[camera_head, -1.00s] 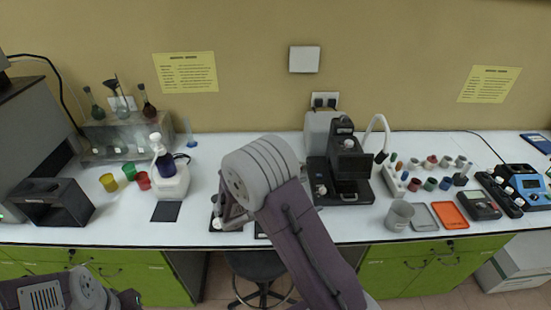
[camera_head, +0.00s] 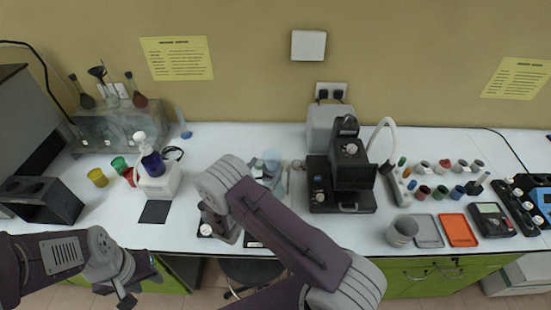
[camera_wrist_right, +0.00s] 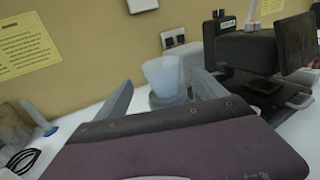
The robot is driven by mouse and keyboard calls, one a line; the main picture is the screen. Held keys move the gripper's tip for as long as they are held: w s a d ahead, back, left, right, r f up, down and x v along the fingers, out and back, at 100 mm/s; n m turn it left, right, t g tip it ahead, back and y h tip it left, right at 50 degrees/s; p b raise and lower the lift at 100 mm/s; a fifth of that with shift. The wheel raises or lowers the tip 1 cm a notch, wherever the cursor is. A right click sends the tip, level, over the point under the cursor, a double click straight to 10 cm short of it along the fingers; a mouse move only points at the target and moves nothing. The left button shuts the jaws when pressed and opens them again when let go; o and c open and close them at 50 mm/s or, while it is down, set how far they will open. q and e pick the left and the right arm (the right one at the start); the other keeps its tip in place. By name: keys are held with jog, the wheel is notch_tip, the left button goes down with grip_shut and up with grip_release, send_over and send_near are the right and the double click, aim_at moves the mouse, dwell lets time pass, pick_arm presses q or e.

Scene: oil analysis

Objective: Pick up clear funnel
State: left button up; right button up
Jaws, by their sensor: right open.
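A clear, bluish funnel-shaped piece (camera_wrist_right: 163,76) stands upright in the right wrist view, its wide mouth up, over a pale translucent base (camera_wrist_right: 170,98). In the head view the clear funnel (camera_head: 272,158) shows just behind my right arm, which hides its lower part. My right gripper (camera_wrist_right: 164,88) is open, with one finger on each side of the funnel in the picture; I cannot tell whether they touch it. My left gripper (camera_head: 127,283) is low at the left, in front of the bench, and I cannot tell whether it is open.
A black instrument (camera_head: 345,180) stands close to the right of the funnel. A flask rack (camera_head: 120,132) holds a dark funnel at the back left.

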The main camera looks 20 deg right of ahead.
aim_at(275, 154)
jog(key=shift+w+d+r+p, duration=0.1)
jog(key=shift+d+r+p, duration=0.1)
jog(key=shift+r+p, duration=0.25)
jog(key=shift+w+d+r, duration=0.1)
jog(key=shift+w+d, duration=0.1)
jog(key=shift+w, duration=0.05)
jog(key=shift+w+d+f, duration=0.25)
jog(key=shift+w+d, duration=0.15)
jog(key=shift+d, duration=0.1)
jog(key=shift+w+d+f, duration=0.25)
jog(key=shift+w+d, duration=0.1)
jog(key=shift+d, duration=0.1)
jog(key=p+x, duration=0.2)
jog(key=x, duration=0.1)
jog(key=shift+s+d+r+p, duration=0.1)
jog(key=shift+d+r+p, duration=0.05)
jog(key=shift+d+p, duration=0.15)
jog(key=shift+w+d, duration=0.25)
jog(key=shift+w, duration=0.15)
pick_arm(q)
jog(key=r, duration=0.4)
jog(key=shift+s+a+r, duration=0.1)
jog(key=shift+s+a, duration=0.05)
jog(key=shift+a, duration=0.05)
